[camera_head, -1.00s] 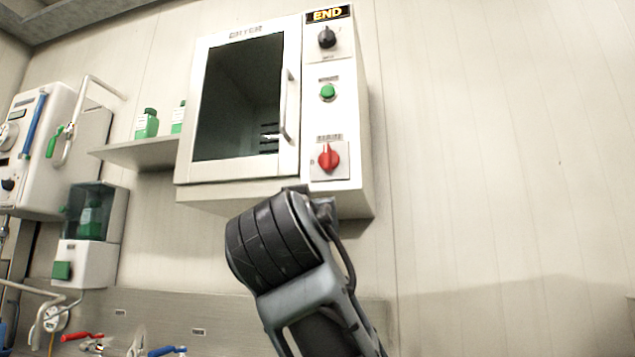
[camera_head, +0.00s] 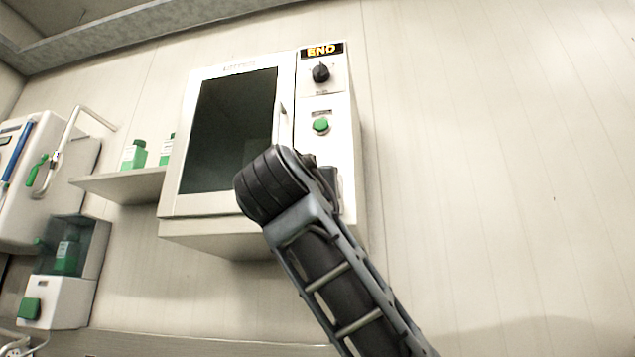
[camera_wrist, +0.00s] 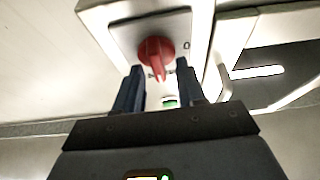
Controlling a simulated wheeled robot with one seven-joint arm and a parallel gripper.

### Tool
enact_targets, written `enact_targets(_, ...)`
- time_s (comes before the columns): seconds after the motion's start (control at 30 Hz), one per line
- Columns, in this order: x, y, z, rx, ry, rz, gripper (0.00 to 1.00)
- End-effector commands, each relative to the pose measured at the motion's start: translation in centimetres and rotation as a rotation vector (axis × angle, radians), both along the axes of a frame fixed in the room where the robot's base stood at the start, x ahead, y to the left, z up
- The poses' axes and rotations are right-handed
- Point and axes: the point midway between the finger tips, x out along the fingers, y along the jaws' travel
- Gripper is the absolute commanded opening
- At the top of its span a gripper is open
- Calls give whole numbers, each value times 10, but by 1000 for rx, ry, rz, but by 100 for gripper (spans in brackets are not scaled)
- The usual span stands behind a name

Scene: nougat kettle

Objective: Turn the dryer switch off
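My arm hides the switch in the head view. My gripper (camera_wrist: 160,70) is open and empty, with its two dark fingertips just short of the switch, one on each side of its grip. Whether they touch it I cannot tell. In the head view my gripper is mostly hidden behind my wrist.
A black knob (camera_head: 320,72) and a green button (camera_head: 320,125) are above the switch area on the dryer's panel. The door handle (camera_head: 283,122) stands out to the left. A shelf (camera_head: 120,186) with green bottles is further left. The wall at right is clear.

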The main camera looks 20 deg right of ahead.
Motion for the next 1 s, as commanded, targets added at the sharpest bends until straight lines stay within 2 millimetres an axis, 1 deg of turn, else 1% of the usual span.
enact_targets(0.1, 5, -4, 3, -2, -1, -1, 39)
enact_targets(0.37, 6, -5, 3, -1, -1, 0, 39)
enact_targets(0.47, 6, -5, 3, -1, -1, 0, 32)
enact_targets(0.8, 6, -5, 3, 0, 0, 0, 0)
enact_targets(1.0, 6, -5, 3, -1, 1, 0, 0)
